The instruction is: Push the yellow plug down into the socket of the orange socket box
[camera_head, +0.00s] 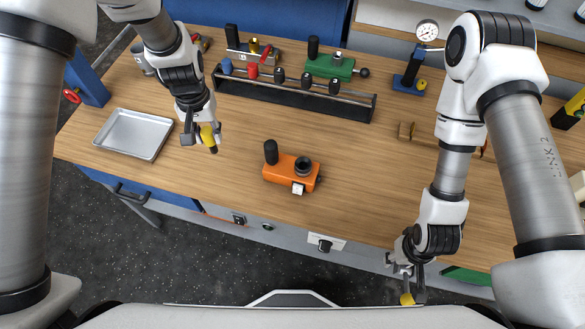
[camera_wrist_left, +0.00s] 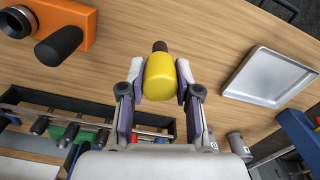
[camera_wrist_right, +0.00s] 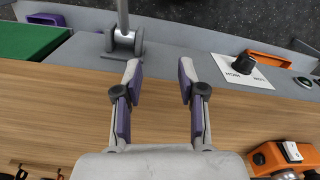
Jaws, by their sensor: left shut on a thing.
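The yellow plug (camera_head: 208,135) is held in my left gripper (camera_head: 197,135), above the bench and to the left of the orange socket box. In the left wrist view the plug (camera_wrist_left: 160,77) sits between the two fingers, its dark tip pointing away from the gripper. The orange socket box (camera_head: 283,174) stands on the bench with a black round socket (camera_head: 304,164) on top at its right and a black upright handle at its left. The socket looks empty. My right gripper (camera_wrist_right: 160,78) is open and empty, near the bench's front edge.
A metal tray (camera_head: 108,148) lies at the left. A black rack (camera_head: 290,98) with several knobs stands behind the socket box, with a green box (camera_head: 328,67) farther back. A gauge stand (camera_head: 411,75) is at the back right. The bench around the socket box is clear.

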